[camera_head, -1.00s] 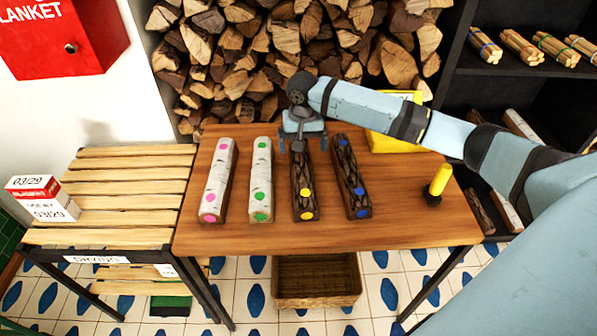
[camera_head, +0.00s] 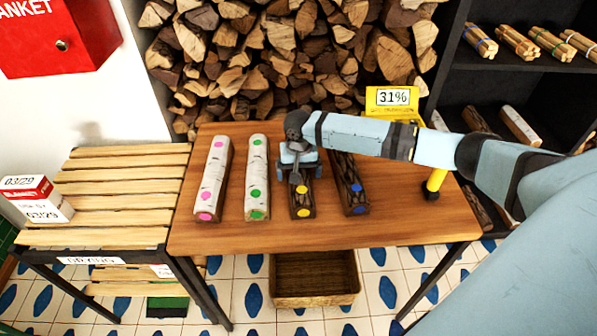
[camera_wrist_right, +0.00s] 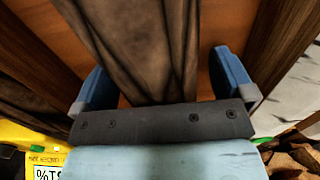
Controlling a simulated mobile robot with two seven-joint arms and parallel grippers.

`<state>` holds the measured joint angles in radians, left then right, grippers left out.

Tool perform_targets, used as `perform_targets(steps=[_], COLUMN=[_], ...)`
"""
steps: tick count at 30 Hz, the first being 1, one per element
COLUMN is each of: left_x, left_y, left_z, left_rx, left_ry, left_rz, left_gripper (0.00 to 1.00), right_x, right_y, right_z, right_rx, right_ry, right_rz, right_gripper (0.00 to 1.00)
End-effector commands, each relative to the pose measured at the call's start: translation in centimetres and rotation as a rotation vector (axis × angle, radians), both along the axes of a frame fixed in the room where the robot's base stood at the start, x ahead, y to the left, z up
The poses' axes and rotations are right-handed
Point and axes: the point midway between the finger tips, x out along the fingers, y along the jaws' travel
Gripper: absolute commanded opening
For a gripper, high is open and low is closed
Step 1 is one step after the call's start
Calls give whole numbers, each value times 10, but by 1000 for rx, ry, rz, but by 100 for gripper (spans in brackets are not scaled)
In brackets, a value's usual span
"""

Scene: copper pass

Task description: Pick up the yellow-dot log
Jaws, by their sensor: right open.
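The yellow-dot log (camera_head: 302,203) is dark brown bark with yellow dots and lies lengthwise on the wooden table, third from the left. My right gripper (camera_head: 298,168) is over the far half of this log, and hides its far end. In the right wrist view, a dark bark log (camera_wrist_right: 145,45) runs between the two blue fingers of the open gripper (camera_wrist_right: 165,85). Table wood shows between the log and the fingers on both sides. My left gripper is not in view.
A blue-dot dark log (camera_head: 351,185) lies close on the right. A green-dot (camera_head: 258,180) and a pink-dot white log (camera_head: 213,180) lie left. A yellow device (camera_head: 393,102) reading 31% and a yellow-handled tool (camera_head: 436,181) stand right. The table's front (camera_head: 400,235) is clear.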

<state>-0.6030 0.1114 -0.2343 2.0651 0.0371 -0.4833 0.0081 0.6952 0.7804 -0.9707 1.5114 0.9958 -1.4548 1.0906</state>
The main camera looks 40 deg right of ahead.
Motion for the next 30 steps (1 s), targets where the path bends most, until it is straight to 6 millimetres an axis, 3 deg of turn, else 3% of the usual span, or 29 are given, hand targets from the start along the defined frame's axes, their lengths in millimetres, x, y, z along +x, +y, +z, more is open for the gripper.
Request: perform_targets(steps=[16,30], left_x=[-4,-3], left_y=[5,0], left_z=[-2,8], left_rx=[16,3], left_ry=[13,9], left_rz=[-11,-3], left_gripper=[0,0], right_x=[0,0], right_y=[1,0], right_z=[-1,-3], right_rx=[0,0], right_ry=[1,0], right_rz=[0,-1], right_gripper=[100,100])
